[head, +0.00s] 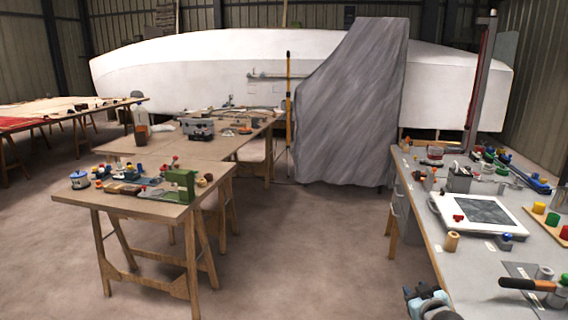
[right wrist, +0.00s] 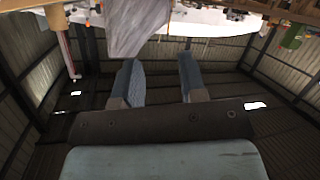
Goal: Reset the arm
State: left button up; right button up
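My right gripper (head: 430,303) shows at the bottom edge of the head view, beside the near left edge of the grey workbench (head: 478,262). In the right wrist view its two blue-grey fingers (right wrist: 158,70) stand apart with nothing between them. That view is upside down, with the roof at the bottom and the hull and benches along the top. My left gripper is in neither view.
A trestle table (head: 125,208) with a green box (head: 181,184) stands left. A grey sheet (head: 350,110) drapes the white hull (head: 200,70). The middle floor is clear.

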jog(key=s+a+f+g+y, duration=0.1)
jog(key=s+a+f, duration=0.4)
jog(key=s, duration=0.3)
jog(key=s+a+f+g+y, duration=0.1)
jog(key=s+a+f, duration=0.35)
jog(key=s, duration=0.35)
jog(key=s+a+f+g+y, duration=0.1)
jog(key=s+a, duration=0.3)
jog(key=s, duration=0.6)
jog(key=s+a+f+g+y, duration=0.1)
jog(key=s+a, duration=0.3)
jog(key=s, duration=0.6)
pick_arm(q)
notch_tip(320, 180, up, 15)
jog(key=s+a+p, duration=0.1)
jog(key=p, duration=1.8)
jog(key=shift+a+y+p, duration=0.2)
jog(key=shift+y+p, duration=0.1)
jog(key=shift+p, duration=0.05)
pick_arm(e)
notch_tip(320, 180, up, 15)
jog(key=s+d, duration=0.1)
jog(key=s, duration=0.1)
jog(key=shift+s+d+h, duration=0.2)
jog(key=shift+s+h, duration=0.05)
jog(key=shift+h, duration=0.05)
